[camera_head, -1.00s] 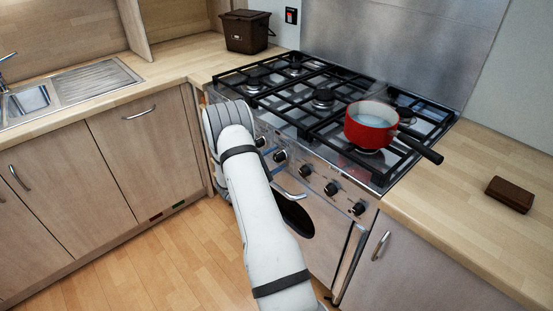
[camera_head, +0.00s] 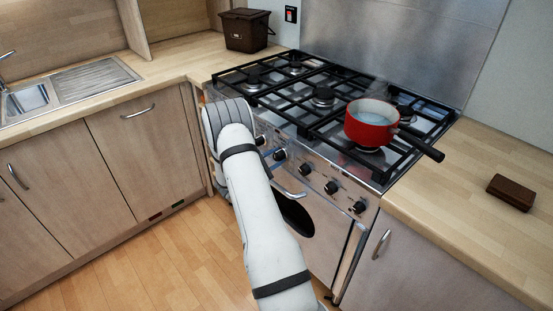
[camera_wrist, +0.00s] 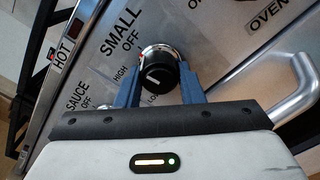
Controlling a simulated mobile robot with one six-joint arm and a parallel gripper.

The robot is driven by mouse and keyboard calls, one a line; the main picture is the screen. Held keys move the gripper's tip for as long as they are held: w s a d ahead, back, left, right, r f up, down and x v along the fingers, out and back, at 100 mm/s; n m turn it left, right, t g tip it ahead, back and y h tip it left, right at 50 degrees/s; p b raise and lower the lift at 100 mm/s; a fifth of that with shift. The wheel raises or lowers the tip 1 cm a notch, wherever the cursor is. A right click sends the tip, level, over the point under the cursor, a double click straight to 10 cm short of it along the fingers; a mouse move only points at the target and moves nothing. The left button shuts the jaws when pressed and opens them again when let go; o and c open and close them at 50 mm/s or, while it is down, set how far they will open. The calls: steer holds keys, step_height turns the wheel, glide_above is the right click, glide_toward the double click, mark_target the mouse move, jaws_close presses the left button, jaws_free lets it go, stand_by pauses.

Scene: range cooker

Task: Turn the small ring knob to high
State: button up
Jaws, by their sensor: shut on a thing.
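The small ring knob (camera_wrist: 158,75) is a black knob with a silver collar and a white pointer line on its face. In the wrist view it sits on a steel panel beside printed labels reading SMALL, OFF, HIGH and LOW. The blue fingers of my gripper (camera_wrist: 158,82) are on both sides of the knob and shut on it. The pointer line is short, and I cannot tell its exact setting.
A red pan (camera_head: 370,124) of liquid stands on the hob (camera_head: 288,108), its black handle pointing right. Other knobs (camera_head: 331,187) line the front panel. An oven handle (camera_wrist: 294,88) lies right of my gripper. A brown bin (camera_head: 246,30) and a brown block (camera_head: 510,193) rest on the worktops.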

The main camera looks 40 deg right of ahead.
steer(key=n+b, duration=0.1)
steer(key=n, duration=0.4)
steer(key=shift+s+b, duration=0.1)
steer(key=shift+b, duration=0.25)
steer(key=n, duration=0.5)
steer(key=shift+n, duration=0.3)
steer(key=o, duration=1)
steer(key=a, duration=0.8)
steer(key=shift+s+b, duration=0.3)
steer(key=shift+b, duration=0.05)
